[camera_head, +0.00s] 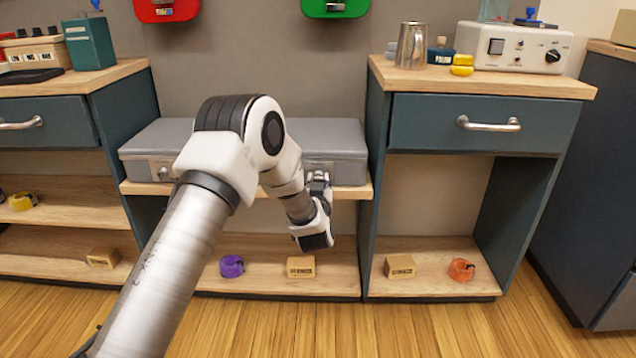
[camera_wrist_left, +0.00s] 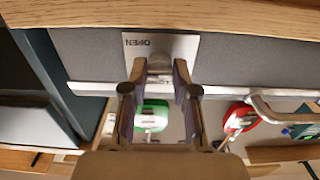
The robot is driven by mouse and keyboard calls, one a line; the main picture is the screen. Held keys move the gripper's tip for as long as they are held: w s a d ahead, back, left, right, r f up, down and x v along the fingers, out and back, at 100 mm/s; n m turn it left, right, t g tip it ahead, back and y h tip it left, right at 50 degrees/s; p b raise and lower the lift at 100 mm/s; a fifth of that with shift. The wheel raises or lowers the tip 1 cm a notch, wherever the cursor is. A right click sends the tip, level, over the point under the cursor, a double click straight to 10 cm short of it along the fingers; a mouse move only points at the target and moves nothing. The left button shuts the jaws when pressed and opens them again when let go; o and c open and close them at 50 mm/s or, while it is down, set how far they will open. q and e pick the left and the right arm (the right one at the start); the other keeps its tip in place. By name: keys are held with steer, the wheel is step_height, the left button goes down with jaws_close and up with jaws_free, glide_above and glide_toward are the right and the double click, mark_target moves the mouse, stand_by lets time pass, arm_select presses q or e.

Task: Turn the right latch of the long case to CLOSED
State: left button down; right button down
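The long grey case (camera_head: 335,140) lies shut on a wooden shelf, partly hidden behind my left arm. Its left latch (camera_head: 163,173) shows on the front face. The right latch is hidden by my left gripper (camera_head: 319,182) in the head view. In the left wrist view, which is upside down, the right latch's knob (camera_wrist_left: 159,66) sits between the two fingers of my left gripper (camera_wrist_left: 159,72). A plate reading OPEN (camera_wrist_left: 150,43) is behind it. The fingers are apart around the knob; I cannot tell if they touch it. My right gripper is not in view.
The shelf edge (camera_head: 350,191) runs just under the case. A cabinet (camera_head: 480,125) stands close on the right. Below, a purple tape roll (camera_head: 232,266) and a small box (camera_head: 301,267) lie on the lower shelf. A handle (camera_wrist_left: 262,108) shows in the wrist view.

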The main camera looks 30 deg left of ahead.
arm_select(q)
steer(key=shift+n, duration=0.5)
steer(key=n+p, duration=0.1)
steer(key=n, duration=1.1)
steer(key=shift+b, duration=0.3)
steer(key=n+b, duration=0.1)
steer(key=n, duration=0.4)
steer(key=c, duration=0.9)
jaws_free()
